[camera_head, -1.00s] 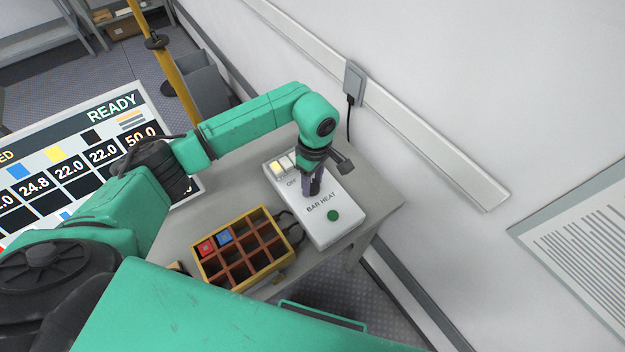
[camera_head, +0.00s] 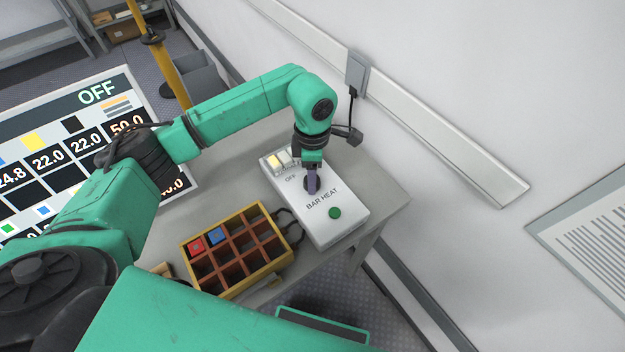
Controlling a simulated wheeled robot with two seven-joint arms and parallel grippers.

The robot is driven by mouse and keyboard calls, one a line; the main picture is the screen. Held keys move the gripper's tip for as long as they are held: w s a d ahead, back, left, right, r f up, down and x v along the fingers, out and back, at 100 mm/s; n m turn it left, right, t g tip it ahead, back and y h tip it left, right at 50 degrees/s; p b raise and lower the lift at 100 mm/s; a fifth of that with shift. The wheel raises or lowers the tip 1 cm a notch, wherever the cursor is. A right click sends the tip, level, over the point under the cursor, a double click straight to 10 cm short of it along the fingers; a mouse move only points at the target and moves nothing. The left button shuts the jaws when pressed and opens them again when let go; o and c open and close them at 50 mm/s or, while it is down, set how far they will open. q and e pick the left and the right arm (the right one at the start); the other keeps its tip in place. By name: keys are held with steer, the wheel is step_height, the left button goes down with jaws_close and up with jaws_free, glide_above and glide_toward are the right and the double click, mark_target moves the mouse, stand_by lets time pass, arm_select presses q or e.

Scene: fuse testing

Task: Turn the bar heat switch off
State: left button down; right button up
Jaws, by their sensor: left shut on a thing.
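The white bar heat box (camera_head: 343,207) lies on the grey table, lettered "BAR HEAT" with "OFF" near its far end. My left gripper (camera_head: 311,188) points down on the box and is shut on the bar heat switch between these letterings. The gripper hides most of the switch, so its exact angle cannot be told. A green button (camera_head: 335,213) is at the near end of the box, and a lit yellowish lamp (camera_head: 274,162) is at the far end. The monitor (camera_head: 60,160) at the left reads "OFF" at its top. My right gripper is not in view.
A yellow-rimmed compartment tray (camera_head: 187,250) holds a red and a blue block, beside the box. A grey wall socket with a plug (camera_head: 356,72) and a white wall rail (camera_head: 430,130) are behind. Free table (camera_head: 225,180) lies left of the box.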

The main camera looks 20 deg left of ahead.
arm_select(q)
steer(key=n+b, duration=0.1)
steer(key=n, duration=0.2)
steer(key=shift+b, duration=0.4)
steer(key=shift+r+n+b, duration=0.1)
steer(key=shift+n+b, duration=0.25)
steer(key=shift+n, duration=0.65)
steer(key=shift+w, duration=0.1)
steer(key=shift+c, duration=1.5)
jaws_free()
steer(key=shift+r, duration=0.1)
